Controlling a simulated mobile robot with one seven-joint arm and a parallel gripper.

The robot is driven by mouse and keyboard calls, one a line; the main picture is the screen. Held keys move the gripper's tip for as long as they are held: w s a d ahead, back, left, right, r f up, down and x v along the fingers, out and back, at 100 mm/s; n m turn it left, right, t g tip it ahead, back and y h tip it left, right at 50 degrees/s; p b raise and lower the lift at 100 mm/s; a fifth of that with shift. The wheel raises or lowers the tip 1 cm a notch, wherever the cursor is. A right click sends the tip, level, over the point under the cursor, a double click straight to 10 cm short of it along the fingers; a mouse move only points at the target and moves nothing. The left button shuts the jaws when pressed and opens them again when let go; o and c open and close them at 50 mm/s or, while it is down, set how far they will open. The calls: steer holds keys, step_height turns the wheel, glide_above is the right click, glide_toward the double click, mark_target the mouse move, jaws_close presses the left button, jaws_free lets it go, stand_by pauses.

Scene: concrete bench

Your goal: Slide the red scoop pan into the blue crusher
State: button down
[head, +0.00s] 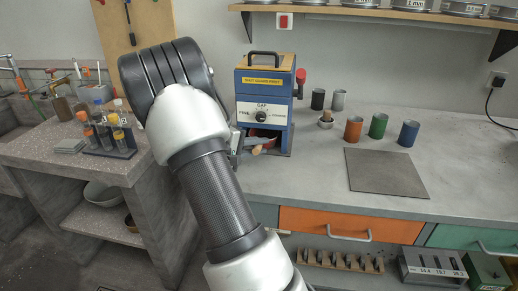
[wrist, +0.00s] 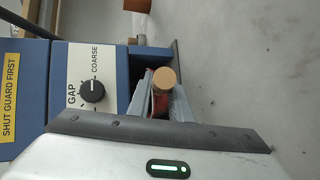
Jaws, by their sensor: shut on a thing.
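The blue crusher (head: 284,93) stands upright on the concrete bench, with a black top handle, a gap dial and a dark opening low in its front. The red scoop pan (head: 268,146) shows as a small red part at that opening, its wooden handle pointing out. My gripper (head: 246,148) is at the opening, mostly hidden behind my arm. In the wrist view my gripper (wrist: 163,98) is shut on the scoop pan (wrist: 160,106), with the round wooden handle end between the grey fingers. The crusher (wrist: 116,100) is just beside them. How deep the pan sits is hidden.
Red, green and blue cups (head: 379,126) and a grey mat (head: 386,173) are to the right on the bench. A vial rack (head: 107,143) is on the left bench. The right bench is mostly clear.

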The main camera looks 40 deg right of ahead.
steer(key=c, duration=1.5)
jaws_free()
steer(key=shift+c, duration=0.2)
steer(key=p+v, duration=0.3)
steer(key=v, duration=1.4)
steer(key=shift+a+r, duration=0.15)
